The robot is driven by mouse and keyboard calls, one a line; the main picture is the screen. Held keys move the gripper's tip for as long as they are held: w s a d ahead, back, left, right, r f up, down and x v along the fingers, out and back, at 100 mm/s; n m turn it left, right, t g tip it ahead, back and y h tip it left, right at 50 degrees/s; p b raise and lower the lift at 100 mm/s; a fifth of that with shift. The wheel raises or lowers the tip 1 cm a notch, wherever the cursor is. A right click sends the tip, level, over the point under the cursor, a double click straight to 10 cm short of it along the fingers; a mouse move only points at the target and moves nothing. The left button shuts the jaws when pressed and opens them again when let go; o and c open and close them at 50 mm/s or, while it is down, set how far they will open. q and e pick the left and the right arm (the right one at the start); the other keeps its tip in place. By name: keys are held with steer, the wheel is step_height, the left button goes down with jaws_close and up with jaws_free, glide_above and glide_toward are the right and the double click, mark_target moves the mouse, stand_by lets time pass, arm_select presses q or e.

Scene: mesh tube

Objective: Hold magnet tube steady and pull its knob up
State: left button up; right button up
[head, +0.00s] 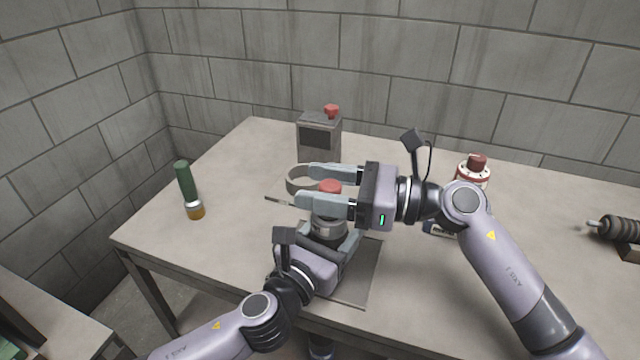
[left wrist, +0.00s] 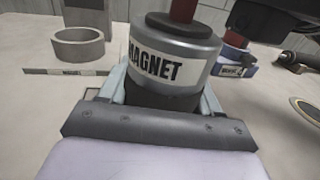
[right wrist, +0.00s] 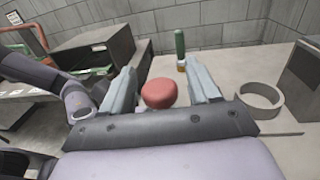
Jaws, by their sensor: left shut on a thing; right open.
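The magnet tube (left wrist: 168,62) is a grey metal cylinder with a white MAGNET label, standing upright in the left wrist view. In the head view its body (head: 326,228) shows below my right gripper. Its red knob (head: 330,186) is on top and also shows in the right wrist view (right wrist: 159,93). My left gripper (head: 340,238) is shut on the tube's dark lower body, one finger on each side. My right gripper (head: 308,187) is open, its fingers on either side of the red knob, with visible gaps in the right wrist view.
A grey box with a red knob (head: 318,138) stands behind. A green flashlight (head: 186,185) is at left, and a grey ring (head: 296,178) lies behind my right fingers. A red-and-white container (head: 474,168) and a dark coil (head: 615,229) are at right.

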mark_target(320, 183)
steer(key=shift+a, duration=0.15)
jaws_close()
arm_select(q)
steer(key=shift+f, duration=0.1)
arm_select(e)
steer(key=shift+r, duration=2.6)
jaws_free()
steer(key=v, duration=1.2)
